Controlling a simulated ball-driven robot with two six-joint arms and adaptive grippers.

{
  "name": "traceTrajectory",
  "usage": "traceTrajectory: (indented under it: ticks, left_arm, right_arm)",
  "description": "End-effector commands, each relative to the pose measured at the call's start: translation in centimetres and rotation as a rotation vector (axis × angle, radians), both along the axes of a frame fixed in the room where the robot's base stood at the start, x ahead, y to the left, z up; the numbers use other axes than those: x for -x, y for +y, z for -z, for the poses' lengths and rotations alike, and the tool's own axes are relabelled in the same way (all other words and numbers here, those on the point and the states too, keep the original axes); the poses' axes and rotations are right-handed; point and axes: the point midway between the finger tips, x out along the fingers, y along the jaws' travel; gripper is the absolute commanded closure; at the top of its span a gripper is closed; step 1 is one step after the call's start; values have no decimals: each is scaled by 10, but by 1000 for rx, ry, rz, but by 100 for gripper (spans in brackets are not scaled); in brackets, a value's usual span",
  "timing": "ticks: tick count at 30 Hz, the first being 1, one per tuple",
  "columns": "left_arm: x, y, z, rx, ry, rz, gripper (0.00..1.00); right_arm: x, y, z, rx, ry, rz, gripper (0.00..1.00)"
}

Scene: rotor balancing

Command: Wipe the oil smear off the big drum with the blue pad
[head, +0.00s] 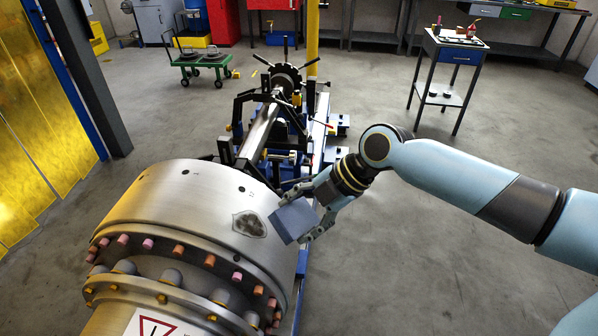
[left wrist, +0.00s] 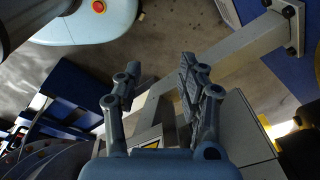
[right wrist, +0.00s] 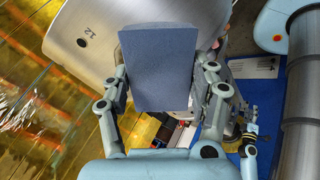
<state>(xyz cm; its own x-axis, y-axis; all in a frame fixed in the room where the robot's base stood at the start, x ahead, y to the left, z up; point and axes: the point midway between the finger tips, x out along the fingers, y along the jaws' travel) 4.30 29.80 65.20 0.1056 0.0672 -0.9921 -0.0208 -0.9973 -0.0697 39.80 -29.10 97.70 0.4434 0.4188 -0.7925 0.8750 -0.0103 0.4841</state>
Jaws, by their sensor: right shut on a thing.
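The big drum (head: 190,210) is a large silver cylinder at the lower left of the head view. A dark grey oil smear (head: 249,224) is on its upper right side. My right gripper (head: 309,217) is shut on the blue pad (head: 293,219), which is close to the right of the smear. I cannot tell whether the pad touches the drum. In the right wrist view the pad (right wrist: 160,68) stands between the fingers and covers part of the drum (right wrist: 95,35). My left gripper (left wrist: 157,90) shows only in the left wrist view, open and empty.
A long shaft (head: 258,135) runs back from the drum to a toothed disc (head: 285,78). A small side table (head: 447,55) stands at the back right. A green cart (head: 200,65) stands at the back left. Yellow panels (head: 40,120) line the left. Floor on the right is clear.

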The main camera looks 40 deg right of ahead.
Motion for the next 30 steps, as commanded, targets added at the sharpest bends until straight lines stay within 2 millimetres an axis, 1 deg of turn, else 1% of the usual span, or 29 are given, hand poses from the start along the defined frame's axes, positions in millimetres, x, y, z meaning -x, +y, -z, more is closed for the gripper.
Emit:
traceTrajectory:
  ticks: [1,5,11,18,24,30]
  left_arm:
    - [1,-2,-10,2,1,-1,60]
    - [2,0,-11,0,2,0,60]
    - [3,8,3,-9,5,3,60]
    - [4,8,20,-9,6,3,60]
    - [4,8,27,-10,7,3,60]
    - [4,8,28,-10,7,3,60]
  right_arm:
    - [2,2,-9,-13,-11,17,65]
    - [2,5,-10,-27,-33,44,65]
    - [-6,12,6,-29,-36,47,65]
    - [-19,22,26,-28,-35,45,65]
    - [-26,28,34,-26,-36,44,65]
    - [-27,29,35,-26,-35,43,65]
